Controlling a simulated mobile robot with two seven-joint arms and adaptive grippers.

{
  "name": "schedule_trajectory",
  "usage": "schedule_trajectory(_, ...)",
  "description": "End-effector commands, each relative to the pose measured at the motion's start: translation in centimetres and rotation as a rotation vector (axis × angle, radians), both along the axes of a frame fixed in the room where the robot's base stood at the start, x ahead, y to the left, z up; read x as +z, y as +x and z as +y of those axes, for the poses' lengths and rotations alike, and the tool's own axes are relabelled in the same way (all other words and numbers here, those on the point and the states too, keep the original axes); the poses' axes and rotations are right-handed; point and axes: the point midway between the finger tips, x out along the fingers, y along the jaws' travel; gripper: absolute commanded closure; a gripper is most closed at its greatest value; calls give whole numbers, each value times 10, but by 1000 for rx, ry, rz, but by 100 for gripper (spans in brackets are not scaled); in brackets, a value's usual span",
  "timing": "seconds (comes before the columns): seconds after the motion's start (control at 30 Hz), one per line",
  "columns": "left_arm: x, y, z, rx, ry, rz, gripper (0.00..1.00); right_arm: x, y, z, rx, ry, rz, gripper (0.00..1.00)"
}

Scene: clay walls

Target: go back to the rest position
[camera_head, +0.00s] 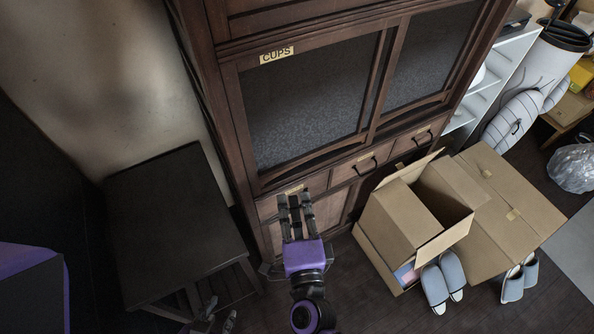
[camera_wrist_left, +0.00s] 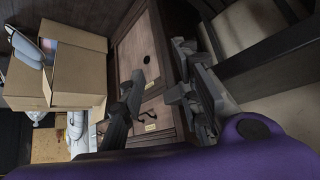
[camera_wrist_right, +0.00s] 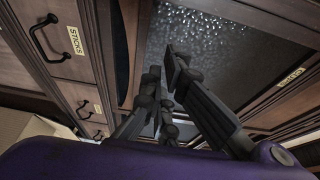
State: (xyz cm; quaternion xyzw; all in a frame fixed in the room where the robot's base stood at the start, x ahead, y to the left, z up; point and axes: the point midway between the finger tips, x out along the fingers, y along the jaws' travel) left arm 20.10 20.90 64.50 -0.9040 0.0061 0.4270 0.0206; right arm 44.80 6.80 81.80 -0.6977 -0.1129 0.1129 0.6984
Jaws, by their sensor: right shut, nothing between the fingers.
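My right gripper (camera_head: 295,198) is in front of the lower part of the dark wooden cabinet (camera_head: 225,120), above the floor. In the right wrist view its fingers (camera_wrist_right: 163,70) are together with nothing between them, and the cabinet's glass is beyond them. My left gripper (camera_head: 222,307) shows only by its fingertips at the bottom edge of the head view, beside the dark low table (camera_head: 170,215). In the left wrist view its fingers (camera_wrist_left: 159,62) are spread apart and empty. The rest of the left gripper is out of the head view.
An open cardboard box (camera_head: 395,220) stands right of my right gripper, with grey slippers (camera_head: 434,290) before it. The cabinet has a "CUPS" label (camera_head: 276,55) and drawers with dark handles (camera_head: 366,166). Some dark floor (camera_head: 370,310) at the bottom is clear.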

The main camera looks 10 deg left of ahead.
Motion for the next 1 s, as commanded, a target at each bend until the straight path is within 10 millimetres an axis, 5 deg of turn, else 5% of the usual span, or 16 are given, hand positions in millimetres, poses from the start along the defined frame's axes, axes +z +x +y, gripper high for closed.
schedule_trajectory(0.3, 1, 3, -2, 2, -4, -7, 69, 0, -2, 1, 5, -23, -4, 100)
schedule_trajectory(0.47, 2, 3, -3, 3, -7, -6, 69, -9, -6, 11, 110, -315, -52, 100)
schedule_trajectory(0.7, 21, 10, -9, 3, -23, -11, 69, -71, -63, -87, 273, -1057, 22, 100)
schedule_trajectory(1.0, 50, 18, -16, -3, -37, -37, 69, -106, -174, -235, 408, -1527, 280, 100)
